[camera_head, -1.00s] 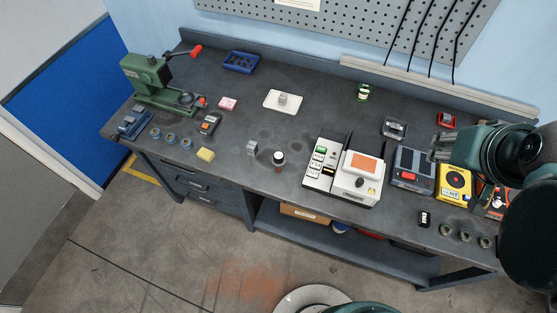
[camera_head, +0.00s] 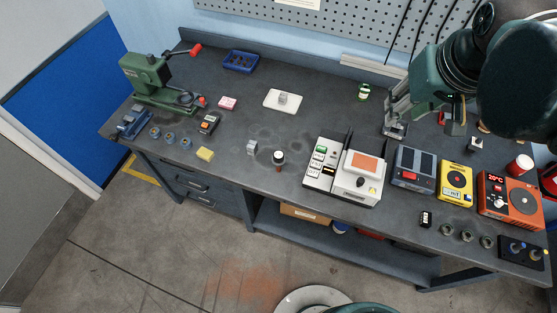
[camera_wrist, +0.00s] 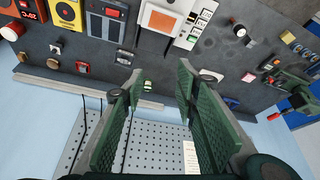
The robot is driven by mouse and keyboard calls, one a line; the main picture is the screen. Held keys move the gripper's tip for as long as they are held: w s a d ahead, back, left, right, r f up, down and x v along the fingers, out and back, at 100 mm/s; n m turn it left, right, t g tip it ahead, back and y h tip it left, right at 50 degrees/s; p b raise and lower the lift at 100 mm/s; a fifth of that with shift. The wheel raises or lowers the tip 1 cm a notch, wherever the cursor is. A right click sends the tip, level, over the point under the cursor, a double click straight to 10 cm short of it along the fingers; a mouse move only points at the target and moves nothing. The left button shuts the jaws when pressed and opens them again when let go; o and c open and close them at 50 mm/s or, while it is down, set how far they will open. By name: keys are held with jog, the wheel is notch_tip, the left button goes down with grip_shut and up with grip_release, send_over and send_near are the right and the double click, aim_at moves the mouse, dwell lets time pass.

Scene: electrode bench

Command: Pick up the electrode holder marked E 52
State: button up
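I cannot read the mark E 52 on anything in view, so I cannot tell which piece is that holder. Small block-like pieces are a grey block (camera_head: 252,147) near the bench front, a pale piece on a white plate (camera_head: 283,99), a black-and-white piece (camera_head: 426,218) at the front right, and a dark piece with a white face (camera_head: 474,145).
A white instrument (camera_head: 322,165) with an orange-topped part stands at the front middle. Yellow (camera_head: 456,181) and orange (camera_head: 508,200) devices stand right. A green-labelled vial (camera_head: 364,92) is left of my gripper. A green press (camera_head: 150,80) stands far left. Pegboard (camera_wrist: 155,145) rises behind.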

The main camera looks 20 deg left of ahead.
jog(key=w+a+n+g, duration=0.2)
jog(key=a+n, duration=0.1)
jog(key=a, duration=1.1)
jog(key=n+g+h+b, duration=0.1)
jog(key=n+g+b, duration=0.1)
jog(key=n, duration=0.2)
send_over(278, 154)
jog(key=f, duration=0.2)
notch_tip(278, 154, down, 29)
jog(key=shift+r, duration=0.2)
jog(key=shift+f, duration=0.5)
jog(key=shift+f, duration=1.25)
jog(key=shift+f, duration=0.15)
jog(key=shift+s+d+f, duration=0.1)
jog(key=shift+d+f, duration=0.05)
jog(key=shift+f, duration=2.35)
